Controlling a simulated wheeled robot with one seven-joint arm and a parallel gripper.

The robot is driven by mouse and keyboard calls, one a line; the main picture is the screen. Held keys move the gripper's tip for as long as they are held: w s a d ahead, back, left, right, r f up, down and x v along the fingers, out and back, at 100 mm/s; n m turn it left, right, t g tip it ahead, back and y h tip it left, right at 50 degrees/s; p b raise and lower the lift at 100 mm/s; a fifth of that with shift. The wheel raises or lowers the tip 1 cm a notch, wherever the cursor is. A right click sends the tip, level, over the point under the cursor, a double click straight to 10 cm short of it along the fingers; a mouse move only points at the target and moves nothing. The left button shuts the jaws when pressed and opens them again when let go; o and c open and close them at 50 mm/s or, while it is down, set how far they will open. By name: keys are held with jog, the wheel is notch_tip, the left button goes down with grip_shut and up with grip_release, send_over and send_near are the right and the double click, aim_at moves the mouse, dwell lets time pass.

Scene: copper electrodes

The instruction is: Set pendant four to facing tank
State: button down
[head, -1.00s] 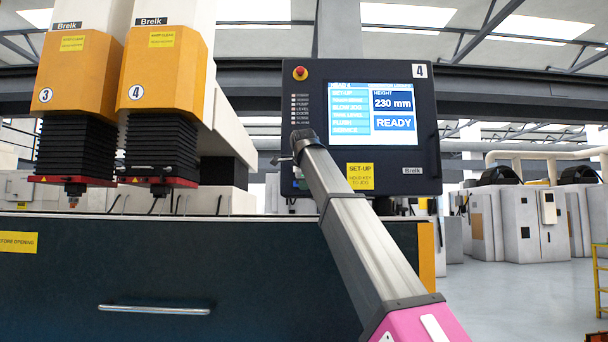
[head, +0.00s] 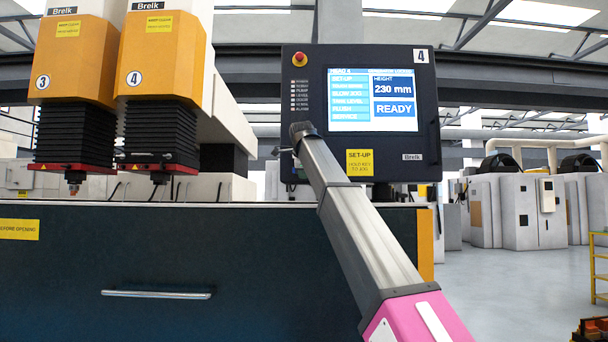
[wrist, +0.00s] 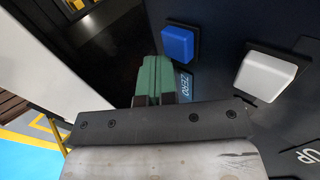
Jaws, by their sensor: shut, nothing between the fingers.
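Pendant four (head: 350,60) is a dark control panel with a "4" plate at its upper right. Its lit screen (head: 373,100) faces my head camera and reads height 230 mm and READY. The tank (head: 150,255) is the long dark blue front with a bar handle, left of and below the pendant. In the wrist view, my gripper (wrist: 154,68) has its green fingers together, empty, close to a dark panel with a blue button (wrist: 178,42), a white button (wrist: 266,75) and a ZERO label. I cannot tell whether the fingers touch it. In the head view my arm covers the pendant's lower left.
Two orange machine heads, number three (head: 62,65) and number four (head: 146,60), stand over the tank with black bellows. A red emergency knob (head: 299,59) is at the pendant's upper left. Grey floor (head: 505,275) lies open at right, with a yellow rack (head: 599,265) at the edge.

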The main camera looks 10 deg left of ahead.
jog(key=w+a+m+h, duration=0.1)
jog(key=w, duration=0.3)
jog(key=w+a+m+h, duration=0.1)
jog(key=w+a+m, duration=0.1)
jog(key=w, duration=0.3)
jog(key=w+a+m+h, duration=0.1)
jog(key=w+m+h, duration=0.1)
jog(key=w, duration=0.3)
jog(key=shift+w+a+r, duration=0.2)
jog(key=shift+a, duration=0.1)
jog(key=w+d+m+h, duration=0.1)
jog(key=w+d+m, duration=0.1)
jog(key=w, duration=1.1)
jog(key=shift+w+d+f+g+h, duration=0.2)
jog(key=shift+w+d+g+h, duration=0.05)
jog(key=shift+g+h, duration=0.15)
jog(key=shift+s, duration=0.1)
